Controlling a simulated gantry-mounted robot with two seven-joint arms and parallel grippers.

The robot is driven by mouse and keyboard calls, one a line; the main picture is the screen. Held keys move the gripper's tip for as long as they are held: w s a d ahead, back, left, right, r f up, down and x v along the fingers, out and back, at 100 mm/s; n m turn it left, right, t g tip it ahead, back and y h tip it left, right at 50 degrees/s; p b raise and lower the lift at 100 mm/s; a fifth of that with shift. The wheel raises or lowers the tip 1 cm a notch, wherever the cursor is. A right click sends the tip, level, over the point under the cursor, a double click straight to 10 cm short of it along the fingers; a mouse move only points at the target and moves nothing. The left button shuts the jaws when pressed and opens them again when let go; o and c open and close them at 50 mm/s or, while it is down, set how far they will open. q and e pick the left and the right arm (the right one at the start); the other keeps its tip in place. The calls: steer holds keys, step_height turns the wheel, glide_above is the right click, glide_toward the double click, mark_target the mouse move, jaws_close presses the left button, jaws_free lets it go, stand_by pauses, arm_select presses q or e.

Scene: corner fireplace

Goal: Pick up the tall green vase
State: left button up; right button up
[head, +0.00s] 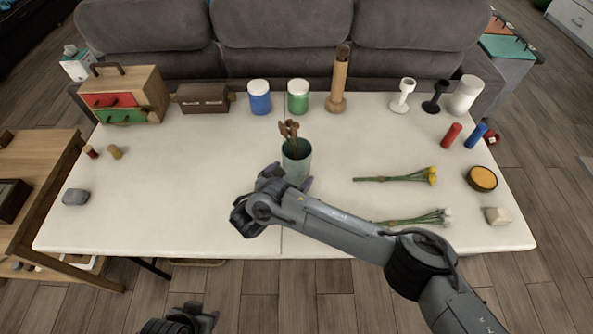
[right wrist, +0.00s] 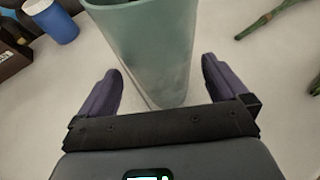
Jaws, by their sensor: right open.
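The tall green vase (head: 297,166) stands upright near the middle of the white table, with brown pieces (head: 289,133) sticking out of its top. In the right wrist view the vase (right wrist: 150,50) rises between the two purple fingers, its upper part cut off by the frame. My right gripper (head: 287,183) is low at the near side of the vase, partly hidden by its own wrist. In the right wrist view the gripper (right wrist: 161,78) is open, with a gap on each side of the vase. My left gripper (head: 190,319) shows only partly at the bottom edge, away from the table.
A blue jar (head: 259,97), a green jar (head: 298,97) and a tall brown vase (head: 339,82) stand behind. Yellow flowers (head: 400,177) and white flowers (head: 425,218) lie to the right.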

steer(key=shift+b+x, duration=0.8)
steer(key=shift+x, duration=1.15)
steer(key=c, duration=1.1)
steer(key=shift+r, duration=0.2)
